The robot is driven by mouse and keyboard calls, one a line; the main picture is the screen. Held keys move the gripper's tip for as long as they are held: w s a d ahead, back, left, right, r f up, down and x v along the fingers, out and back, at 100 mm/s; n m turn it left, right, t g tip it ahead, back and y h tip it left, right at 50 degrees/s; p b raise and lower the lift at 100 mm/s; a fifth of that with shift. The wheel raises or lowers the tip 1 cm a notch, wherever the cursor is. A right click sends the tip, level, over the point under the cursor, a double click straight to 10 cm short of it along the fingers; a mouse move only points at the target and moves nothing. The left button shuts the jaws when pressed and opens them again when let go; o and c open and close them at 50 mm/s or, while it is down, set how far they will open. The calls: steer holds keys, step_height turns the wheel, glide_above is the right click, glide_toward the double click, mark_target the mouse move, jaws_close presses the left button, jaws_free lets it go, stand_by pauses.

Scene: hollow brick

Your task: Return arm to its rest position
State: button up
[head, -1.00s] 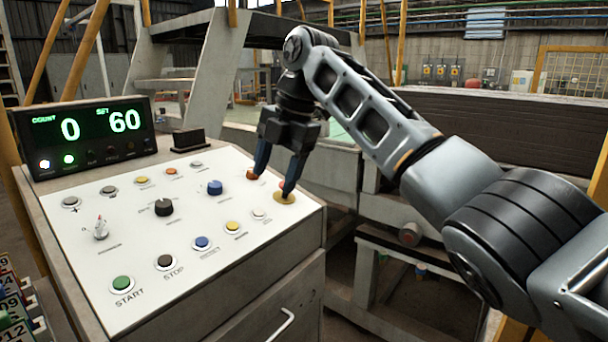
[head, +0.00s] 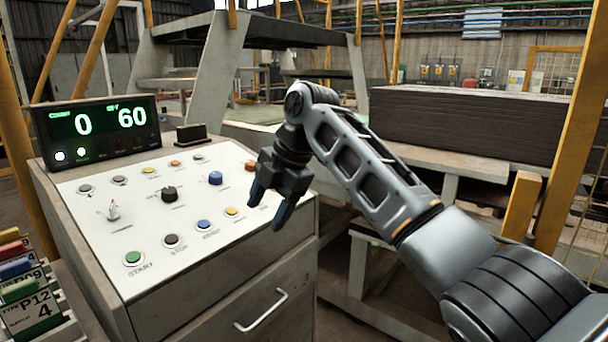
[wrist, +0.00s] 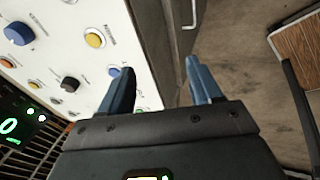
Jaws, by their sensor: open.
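My gripper (head: 268,207) is open and empty, with its two blue fingers apart. In the head view it hangs in front of the right part of the control panel (head: 100,210) and hides some of its buttons. In the wrist view the fingers (wrist: 155,85) point toward the panel's edge, the cabinet side and the floor. My arm reaches in from the lower right, bent at the elbow. The panel carries a green START button (head: 133,258), a black STOP button (head: 171,241), a blue knob (head: 215,178) and a black knob (head: 169,194).
The counter display (head: 100,132) reads 0 and 60. A rack of labelled cards (head: 30,300) stands at the lower left. The cabinet has a drawer handle (head: 261,310). A stack of dark boards (head: 470,118) lies behind my arm. A yellow post (head: 572,130) rises at the right.

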steer(key=s+a+f+m+t+y, duration=0.1)
steer(key=s+f+m, duration=0.25)
steer(key=f, duration=0.65)
steer(key=s+a+f+m+t+y, duration=0.1)
steer(key=s+f+m+y, duration=0.2)
steer(key=f, duration=0.7)
steer(key=s+d+f+m+t, duration=0.2)
steer(key=s+d+f+m, duration=0.1)
steer(key=s+f, duration=0.15)
steer(key=s+d+f+m+t+h, duration=0.1)
steer(key=s+d+f+m, duration=0.15)
steer(key=s, duration=0.35)
steer(key=s+d+f+m+t, duration=0.2)
steer(key=s+f+m, duration=0.2)
steer(key=s, duration=0.1)
steer(key=s+d+r+m+t+h, duration=0.15)
steer(key=s+d+m, duration=0.25)
steer(key=s+d, duration=0.45)
steer(key=s+d+m+t+h, duration=0.3)
steer(key=s+d+m, duration=0.2)
steer(key=s, duration=0.7)
steer(key=s+d+r+m+t+h, duration=0.1)
steer(key=s+d+r, duration=0.3)
steer(key=s+r, duration=0.3)
steer(key=s+d+r+m+t+h, duration=0.1)
steer(key=s+d+r+m+h, duration=0.1)
steer(key=s+d+r, duration=0.3)
step_height(320, 180, up, 3)
steer(key=shift+s+r, duration=0.1)
steer(key=shift+s, duration=0.8)
